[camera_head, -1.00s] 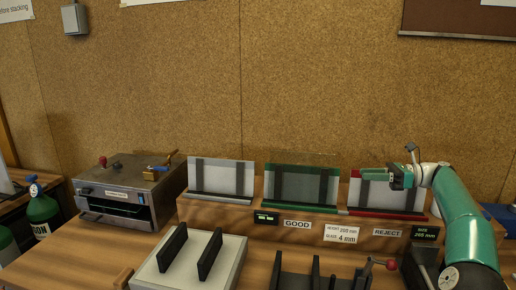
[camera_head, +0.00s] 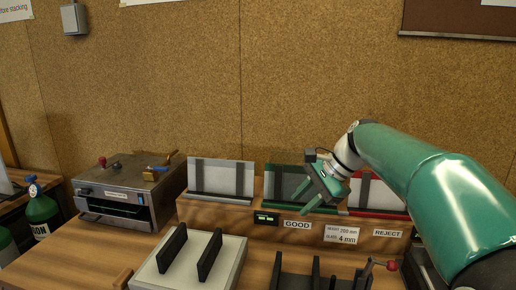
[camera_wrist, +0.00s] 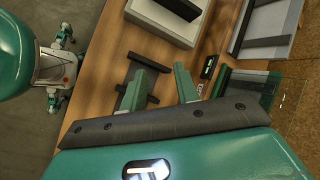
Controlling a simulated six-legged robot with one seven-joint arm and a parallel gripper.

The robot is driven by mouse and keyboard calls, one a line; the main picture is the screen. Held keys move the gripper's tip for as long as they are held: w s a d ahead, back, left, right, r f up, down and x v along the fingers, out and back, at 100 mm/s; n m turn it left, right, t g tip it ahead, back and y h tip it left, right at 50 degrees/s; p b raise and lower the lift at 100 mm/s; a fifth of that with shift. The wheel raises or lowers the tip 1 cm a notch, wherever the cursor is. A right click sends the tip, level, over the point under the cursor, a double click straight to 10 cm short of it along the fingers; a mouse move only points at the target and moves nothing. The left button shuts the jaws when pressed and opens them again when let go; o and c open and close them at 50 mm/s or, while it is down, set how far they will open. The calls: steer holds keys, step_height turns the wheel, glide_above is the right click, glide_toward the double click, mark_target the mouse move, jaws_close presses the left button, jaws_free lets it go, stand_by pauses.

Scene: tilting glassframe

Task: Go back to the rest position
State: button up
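My gripper (camera_head: 305,198) is raised in front of the green-edged GOOD rack (camera_head: 283,204) in the head view, and hides part of that rack and its pane. Its two green fingers are apart with nothing between them; the wrist view also shows the gripper (camera_wrist: 161,72) open and empty, above the bench. My green arm reaches in from the right edge of the head view, bent at the wrist. The red-edged REJECT rack (camera_head: 378,212) stands just right of the gripper, partly behind the arm.
A grey-edged rack (camera_head: 222,195) stands left of the GOOD rack. A metal oven-like box (camera_head: 120,200) sits at the left of the wooden bench (camera_head: 80,256). A pale block with two black bars (camera_head: 210,256) and a black fixture with a red-knobbed lever (camera_head: 391,266) are in front.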

steer(key=s+d+f+n+t+h, duration=0.1)
steer(key=s+f+n+h, duration=0.1)
steer(key=s, duration=0.7)
steer(key=s+d+f+n+t+h, duration=0.1)
steer(key=s+d+f+n+h, duration=0.1)
steer(key=s+f+n, duration=0.3)
steer(key=s+d+f+n+t+h, duration=0.1)
steer(key=s+n, duration=0.4)
steer(key=s, duration=0.7)
step_height(320, 180, down, 2)
steer(key=shift+s+d+f+t+h, duration=0.15)
steer(key=shift+s+d+t+h, duration=0.2)
steer(key=shift+h, duration=0.45)
steer(key=shift+a, duration=0.1)
